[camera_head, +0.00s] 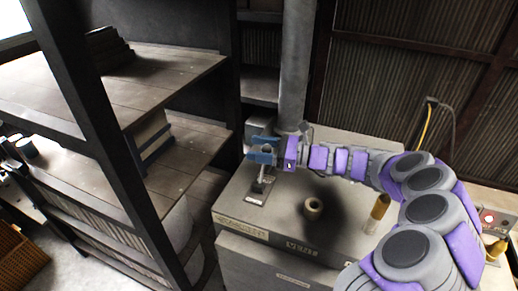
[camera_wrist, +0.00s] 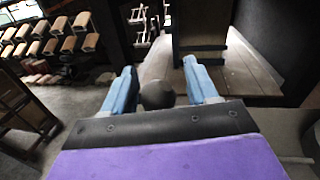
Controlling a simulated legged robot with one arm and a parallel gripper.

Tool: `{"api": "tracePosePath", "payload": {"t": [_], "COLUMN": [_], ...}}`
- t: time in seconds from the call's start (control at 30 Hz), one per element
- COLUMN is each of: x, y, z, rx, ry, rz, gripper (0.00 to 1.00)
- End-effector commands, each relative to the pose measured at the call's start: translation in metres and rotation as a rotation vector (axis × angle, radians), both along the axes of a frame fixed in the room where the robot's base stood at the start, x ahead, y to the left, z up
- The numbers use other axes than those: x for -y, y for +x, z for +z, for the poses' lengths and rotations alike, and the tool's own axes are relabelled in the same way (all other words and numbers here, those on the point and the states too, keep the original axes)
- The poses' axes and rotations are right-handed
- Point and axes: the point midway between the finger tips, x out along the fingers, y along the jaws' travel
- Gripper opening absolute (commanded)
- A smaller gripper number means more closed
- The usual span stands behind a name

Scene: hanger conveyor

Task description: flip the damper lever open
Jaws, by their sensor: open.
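The damper lever shows in the head view as a short, slightly tilted metal stalk (camera_head: 261,182) rising from a small dark base plate on the grey box top. Its upper end is hidden by my blue-fingered gripper (camera_head: 263,154). In the wrist view a dark round knob (camera_wrist: 157,95), which looks like the lever's end, sits between my two open blue fingers (camera_wrist: 159,66). Gaps show on both sides of the knob, so the fingers do not appear shut on it.
The grey box (camera_head: 235,217) stands below my arm. A vertical pipe (camera_head: 294,70) rises just behind the gripper. Wooden shelves (camera_head: 165,75) with a dark upright stand on the left.

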Motion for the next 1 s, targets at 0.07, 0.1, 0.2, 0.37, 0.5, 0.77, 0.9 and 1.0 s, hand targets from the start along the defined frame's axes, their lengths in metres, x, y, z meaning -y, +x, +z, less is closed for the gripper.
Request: {"api": "tracePosePath", "payload": {"t": [0.07,0.1,0.2,0.37,0.5,0.77,0.9,1.0], "x": [-0.0002,-0.0008,-0.0015,-0.0022,-0.002,-0.0012,-0.0011,-0.001], "y": [0.0,0.0,-0.0001,-0.0001,0.0004,0.0014,0.0017,0.0019], "z": [0.0,-0.0001,-0.0002,-0.0002,-0.0005,-0.0012,-0.0015,-0.0017], "rx": [0.0,0.0,0.0,0.0,0.0,-0.002,-0.002,-0.002], "ry": [0.0,-0.001,-0.001,-0.002,-0.002,-0.003,-0.003,-0.003], "rz": [0.0,0.0,0.0,0.0,0.0,-0.001,-0.001,-0.001], "gripper": [0.58,0.58,0.51,0.36,0.23,0.0,0.0,0.0]}}
